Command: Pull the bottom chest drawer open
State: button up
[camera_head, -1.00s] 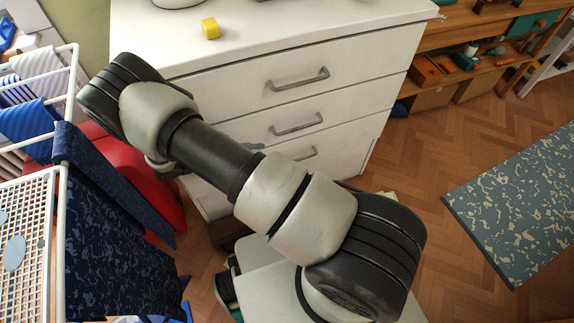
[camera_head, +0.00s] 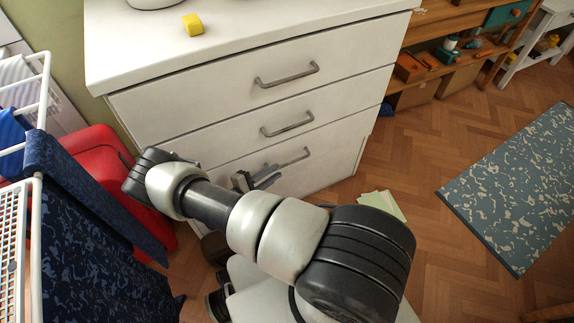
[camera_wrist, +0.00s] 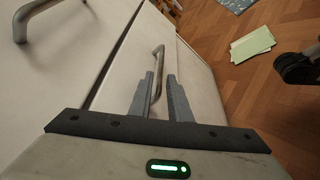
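The white chest (camera_head: 330,150) has three drawers with grey bar handles, and all of its drawers look shut. The bottom drawer's handle (camera_head: 294,158) shows just right of my gripper (camera_head: 258,178) in the head view. In the wrist view, the bottom handle (camera_wrist: 158,62) runs between the two fingers of my gripper (camera_wrist: 162,82). The fingers are apart, one on each side of the bar, with gaps visible. I cannot tell whether either finger touches it. The middle handle (camera_head: 288,124) and the top handle (camera_head: 288,75) are above.
A drying rack with dark blue cloth (camera_head: 90,225) stands at the left, beside a red object (camera_head: 105,160). Pale green sheets (camera_head: 382,204) lie on the floor right of my arm. A patterned mat (camera_head: 520,190) lies farther right, with open floor between.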

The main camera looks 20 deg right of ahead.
aim_at(284, 166)
jog(key=b+x, duration=0.1)
jog(key=x, duration=0.6)
jog(key=shift+d+f, duration=0.1)
jog(key=shift+d, duration=0.1)
grip_shut()
